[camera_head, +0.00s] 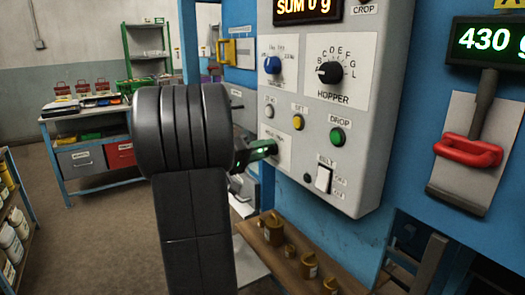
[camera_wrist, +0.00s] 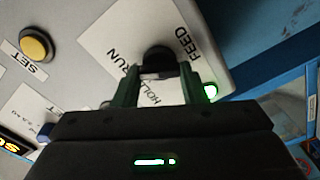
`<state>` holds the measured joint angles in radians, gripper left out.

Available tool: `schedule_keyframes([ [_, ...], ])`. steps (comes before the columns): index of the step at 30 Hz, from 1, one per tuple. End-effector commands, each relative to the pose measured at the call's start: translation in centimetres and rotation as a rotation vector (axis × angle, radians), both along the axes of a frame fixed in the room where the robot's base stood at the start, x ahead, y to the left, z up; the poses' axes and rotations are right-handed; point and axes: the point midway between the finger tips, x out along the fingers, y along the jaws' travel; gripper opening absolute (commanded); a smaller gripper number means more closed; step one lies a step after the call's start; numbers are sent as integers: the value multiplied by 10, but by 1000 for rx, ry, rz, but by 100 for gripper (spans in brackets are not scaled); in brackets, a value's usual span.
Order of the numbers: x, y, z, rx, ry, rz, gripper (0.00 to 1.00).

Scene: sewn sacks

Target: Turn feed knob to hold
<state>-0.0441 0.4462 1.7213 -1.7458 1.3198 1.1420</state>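The feed knob (camera_wrist: 158,57) is black and round. In the wrist view it sits on a white plate marked RUN, FEED and HOLD. My gripper (camera_wrist: 159,73) has one finger on each side of the knob, and the fingertips look closed against its sides. The knob's pointer is hidden, so its setting cannot be read. In the head view my gripper (camera_head: 266,150) reaches the lower left of the grey control panel (camera_head: 372,150). My gripper and arm hide the knob there.
The panel also carries a blue knob (camera_head: 272,65), the black hopper knob (camera_head: 330,73), the yellow SET button (camera_head: 298,122), the green DROP button (camera_head: 337,137) and a white switch (camera_head: 323,178). A wooden shelf (camera_head: 289,270) with brass weights is below. A red handle (camera_head: 471,151) is at right.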

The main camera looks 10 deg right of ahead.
Motion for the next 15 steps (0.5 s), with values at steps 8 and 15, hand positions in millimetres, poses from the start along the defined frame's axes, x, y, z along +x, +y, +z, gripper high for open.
schedule_keyframes([
  [8,0,0,-1,-10,27,0,15],
  [15,1,0,-3,-52,143,0,15],
])
